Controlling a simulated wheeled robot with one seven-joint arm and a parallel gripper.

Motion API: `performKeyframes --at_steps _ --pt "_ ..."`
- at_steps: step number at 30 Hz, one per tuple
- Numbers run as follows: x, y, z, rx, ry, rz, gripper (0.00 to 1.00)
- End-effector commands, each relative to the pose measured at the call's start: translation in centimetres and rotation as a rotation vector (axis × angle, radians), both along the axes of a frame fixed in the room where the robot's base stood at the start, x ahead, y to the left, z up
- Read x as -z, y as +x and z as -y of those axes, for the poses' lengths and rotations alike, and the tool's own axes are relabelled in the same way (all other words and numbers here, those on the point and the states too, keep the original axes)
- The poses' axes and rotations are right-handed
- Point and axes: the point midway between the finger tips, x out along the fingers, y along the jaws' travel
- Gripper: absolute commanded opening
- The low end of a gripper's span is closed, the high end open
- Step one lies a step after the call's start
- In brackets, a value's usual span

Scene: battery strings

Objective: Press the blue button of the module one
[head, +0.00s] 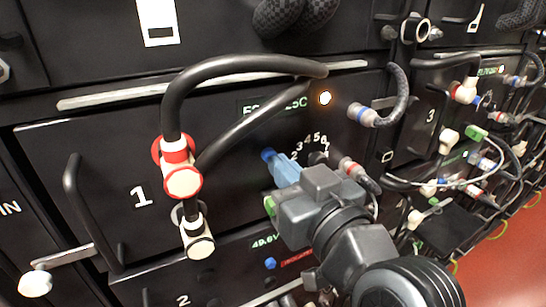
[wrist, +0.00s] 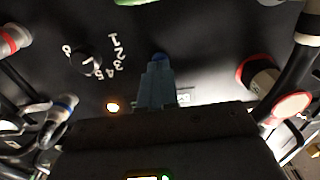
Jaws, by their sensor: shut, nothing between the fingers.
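Module one (head: 100,160) is the black panel with a white 1 on the left in the head view. Its blue button (head: 268,154) shows just past the tips of my gripper (head: 280,165). In the wrist view the blue button (wrist: 159,57) sits at the end of my grey-blue fingers (wrist: 157,82), which are shut together with nothing between them. The fingers partly cover the button there. I cannot tell whether the tips touch it. A lit orange lamp (head: 325,98) and a numbered dial (wrist: 86,60) are on the same panel.
A thick black cable loops from the red-and-white connector (head: 183,182) left of my gripper. A black handle (head: 75,205) is far left.

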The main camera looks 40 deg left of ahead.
Motion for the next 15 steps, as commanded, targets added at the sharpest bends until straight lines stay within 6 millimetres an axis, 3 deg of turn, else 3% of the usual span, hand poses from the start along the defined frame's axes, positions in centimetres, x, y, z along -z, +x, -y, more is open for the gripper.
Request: performKeyframes --at_steps 15 --pt "0.03 0.32 -0.91 -0.001 -0.001 0.0 0.0"
